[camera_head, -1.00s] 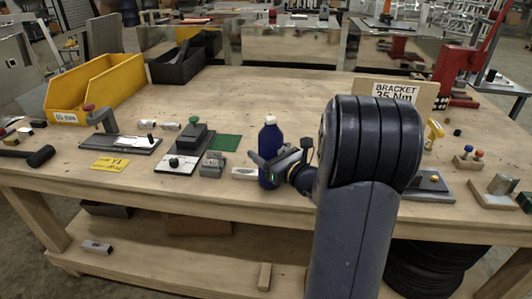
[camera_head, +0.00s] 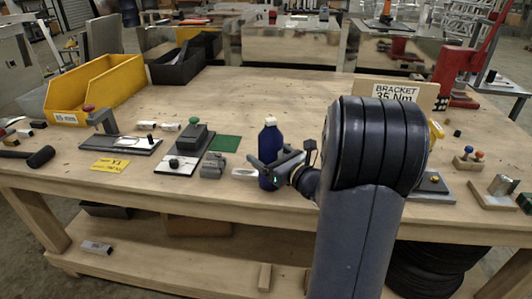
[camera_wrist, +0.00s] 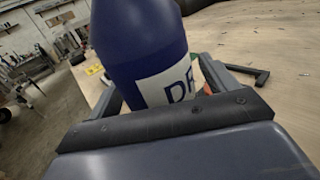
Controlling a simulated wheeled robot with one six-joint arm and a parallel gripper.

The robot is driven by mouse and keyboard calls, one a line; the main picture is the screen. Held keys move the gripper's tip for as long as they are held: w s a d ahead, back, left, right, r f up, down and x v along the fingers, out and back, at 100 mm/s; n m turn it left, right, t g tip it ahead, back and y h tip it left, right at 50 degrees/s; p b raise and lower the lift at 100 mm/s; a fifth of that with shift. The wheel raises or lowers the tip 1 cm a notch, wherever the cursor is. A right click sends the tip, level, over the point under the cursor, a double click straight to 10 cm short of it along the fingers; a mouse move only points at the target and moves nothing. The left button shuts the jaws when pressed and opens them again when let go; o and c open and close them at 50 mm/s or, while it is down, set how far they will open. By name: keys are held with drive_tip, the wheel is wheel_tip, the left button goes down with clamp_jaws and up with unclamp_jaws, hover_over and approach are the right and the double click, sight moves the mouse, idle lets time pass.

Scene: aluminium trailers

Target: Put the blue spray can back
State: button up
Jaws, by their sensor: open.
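The blue spray can (camera_head: 270,142) has a pale cap and stands upright near the front edge of the workbench (camera_head: 310,100). In the wrist view the can (camera_wrist: 140,40) fills the space ahead of my palm, with a white label with dark letters on it. My gripper (camera_head: 270,170) is open, its fingers at the lower half of the can. In the wrist view one finger shows on each side of the can. Whether the fingers touch it cannot be told. My arm hides part of the bench to the right.
A green mat (camera_head: 225,143) lies left of the can, beside a grey block (camera_head: 213,165) and a fixture with a green knob (camera_head: 190,148). A yellow bin (camera_head: 95,88) and black bin (camera_head: 178,66) stand at the back left. A bracket sign (camera_head: 396,92) stands right. The bench middle behind the can is clear.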

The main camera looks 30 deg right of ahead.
drive_tip(key=v, duration=1.1)
